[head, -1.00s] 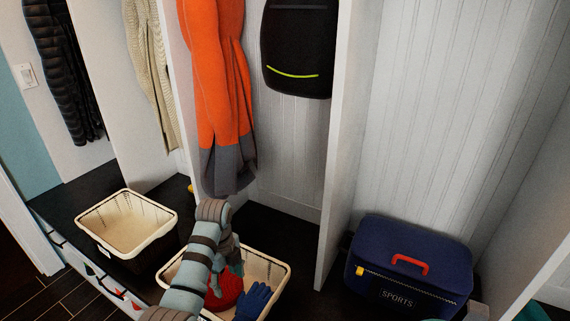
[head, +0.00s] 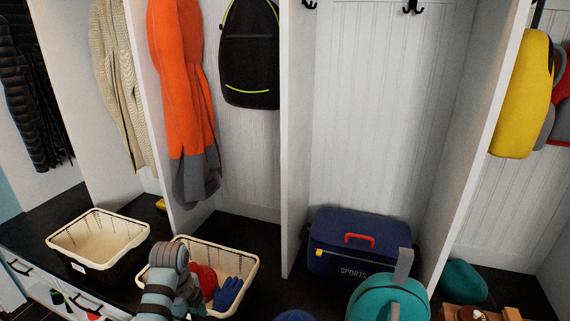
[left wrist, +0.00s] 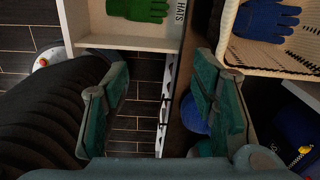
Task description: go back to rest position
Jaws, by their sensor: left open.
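My left arm (head: 165,285) reaches in from the bottom of the head view, in front of a lined basket (head: 245,262) on the dark bench. That basket holds a red item (head: 205,280) and a blue glove (head: 228,292). In the left wrist view my left gripper (left wrist: 158,95) is open, with nothing between its fingers. The basket with the blue glove (left wrist: 265,20) shows at the upper right there, apart from the fingers. My right gripper cannot be made out in either view.
An empty lined basket (head: 98,235) stands to the left. A blue sports box (head: 355,240) sits in the middle cubby. A teal round object (head: 388,300) is in front of it. A green glove (left wrist: 137,10) lies in an open drawer (left wrist: 130,42). White dividers separate the cubbies.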

